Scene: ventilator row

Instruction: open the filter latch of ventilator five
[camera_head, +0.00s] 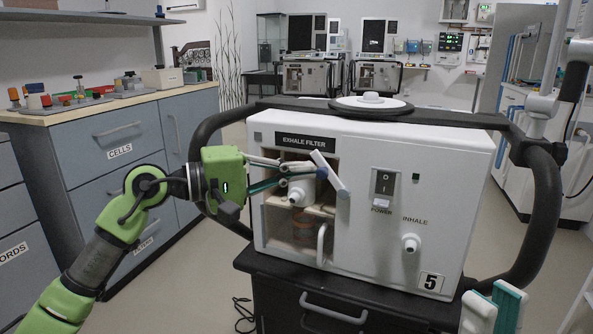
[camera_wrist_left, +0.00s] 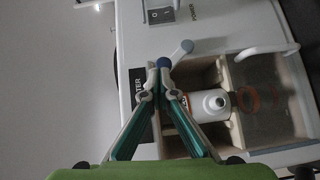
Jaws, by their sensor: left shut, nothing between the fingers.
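Ventilator five (camera_head: 455,170) is a white box with a "5" label, standing on a dark cart. Its exhale filter bay, under the "EXHALE FILTER" label, shows a white filter nozzle (camera_head: 297,194). The latch (camera_head: 338,184) is a short white bar, tilted, at the bay's upper right. It also shows in the left wrist view (camera_wrist_left: 181,50), with a blue end by my fingertips. My left gripper (camera_head: 323,172) is shut and empty, its tips at the latch; contact is unclear. My right gripper (camera_head: 494,308) shows only partly at the bottom right, away from the latch.
A clear panel with a white handle (camera_head: 321,244) covers the lower bay. A black rail (camera_head: 546,215) curves around the ventilator. A power switch (camera_head: 385,183) and inhale port (camera_head: 410,243) sit right of the bay. A grey cabinet (camera_head: 110,150) stands at left.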

